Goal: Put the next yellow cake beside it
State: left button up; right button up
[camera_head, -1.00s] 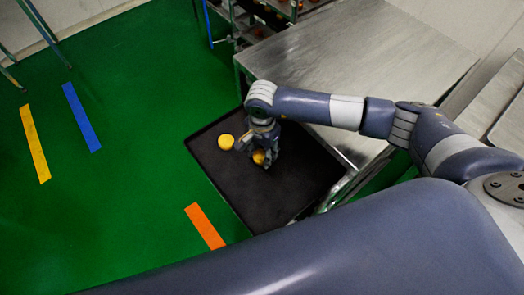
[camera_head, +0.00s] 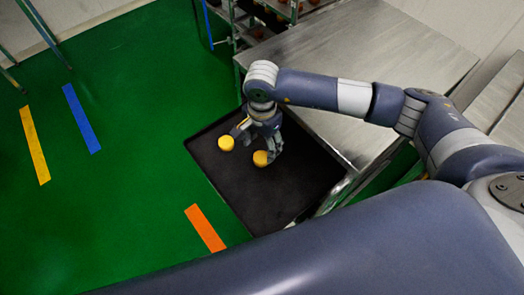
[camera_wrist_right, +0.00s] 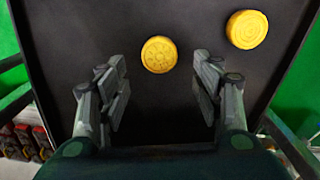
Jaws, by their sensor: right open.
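Two round yellow cakes lie flat and apart on a black tray (camera_head: 290,195). The left cake (camera_head: 226,143) is near the tray's left side, and the other cake (camera_head: 260,158) is to its right and closer. My right gripper (camera_head: 257,142) is open and empty, just above and behind the right-hand cake. In the right wrist view my open fingers (camera_wrist_right: 163,88) are spread wide, with one cake (camera_wrist_right: 159,54) beyond the gap between them. A second cake (camera_wrist_right: 247,29) is further right there. My left gripper is not in view.
A steel table (camera_head: 370,60) stands right of the tray, with my right arm reaching over it. A rack (camera_head: 270,15) is at the back. Green floor with coloured strips is on the left. The tray's front part is bare.

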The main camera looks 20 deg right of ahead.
aim_at(262, 156)
notch_tip(262, 156, up, 6)
jog(key=shift+r, duration=0.25)
